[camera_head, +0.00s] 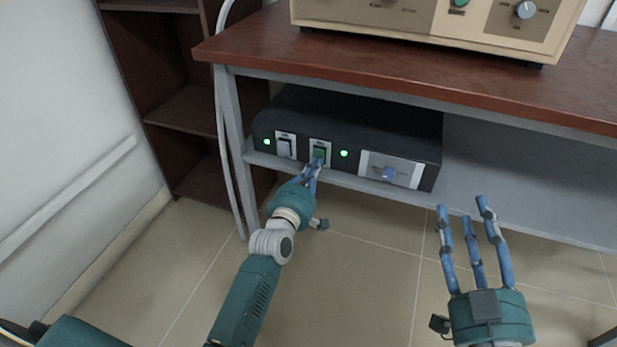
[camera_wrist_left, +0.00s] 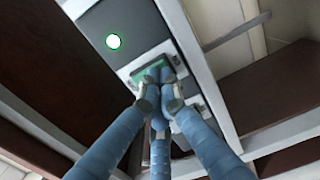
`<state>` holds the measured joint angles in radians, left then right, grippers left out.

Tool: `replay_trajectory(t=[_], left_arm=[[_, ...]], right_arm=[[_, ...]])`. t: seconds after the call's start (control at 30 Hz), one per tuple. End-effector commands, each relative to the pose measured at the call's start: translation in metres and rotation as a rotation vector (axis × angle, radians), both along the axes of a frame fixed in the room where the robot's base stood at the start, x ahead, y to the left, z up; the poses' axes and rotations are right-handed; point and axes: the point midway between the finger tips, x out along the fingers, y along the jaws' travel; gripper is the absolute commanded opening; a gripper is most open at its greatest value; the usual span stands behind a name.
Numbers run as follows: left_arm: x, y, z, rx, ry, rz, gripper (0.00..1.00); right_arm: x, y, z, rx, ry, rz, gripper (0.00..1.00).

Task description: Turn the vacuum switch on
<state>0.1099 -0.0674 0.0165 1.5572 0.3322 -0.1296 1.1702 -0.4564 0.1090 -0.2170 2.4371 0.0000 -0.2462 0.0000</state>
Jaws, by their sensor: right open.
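The black control box (camera_head: 360,120) sits on the grey shelf under the table. Its front has a white switch (camera_head: 285,146) at the left and a green switch (camera_head: 319,151) beside it; I cannot read which is labelled vacuum. Both green lamps beside the switches are lit. My left gripper (camera_head: 314,168) has its blue fingertips together at the green switch. In the left wrist view the fingertips (camera_wrist_left: 160,88) meet over the green switch (camera_wrist_left: 152,68) and partly hide it; contact looks likely but is not certain. My right gripper (camera_head: 468,212) is open and empty, in front of the shelf.
A beige furnace (camera_head: 430,22) stands on the wooden tabletop (camera_head: 400,68) above. The table leg (camera_head: 232,140) is left of the box. The shelf (camera_head: 510,190) right of the box is free.

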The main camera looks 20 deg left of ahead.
Motion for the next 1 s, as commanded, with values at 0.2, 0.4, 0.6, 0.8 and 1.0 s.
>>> replay_trajectory(t=[0.2, 0.4, 0.6, 0.8, 1.0], left_arm=[[-0.038, 0.002, 0.001, -0.001, -0.002, 0.002, 0.0], [-0.083, 0.003, 0.001, 0.0, 0.001, 0.0, 0.0], [-0.112, 0.004, 0.001, -0.001, 0.001, 0.0, 0.0], [-0.121, 0.004, 0.002, 0.0, 0.001, 0.0, 0.0], [-0.121, 0.004, 0.002, 0.0, 0.001, 0.0, 0.0]], right_arm=[[0.0, 0.0, 0.0, -0.001, 0.001, 0.0, 0.43], [0.0, 0.0, 0.0, 0.0, 0.002, 0.0, 0.43], [0.0, 0.0, 0.0, 0.0, 0.002, 0.0, 0.43], [0.0, 0.0, 0.0, -0.001, 0.002, 0.0, 0.43], [0.0, 0.0, 0.0, 0.0, 0.002, 0.0, 0.43]])
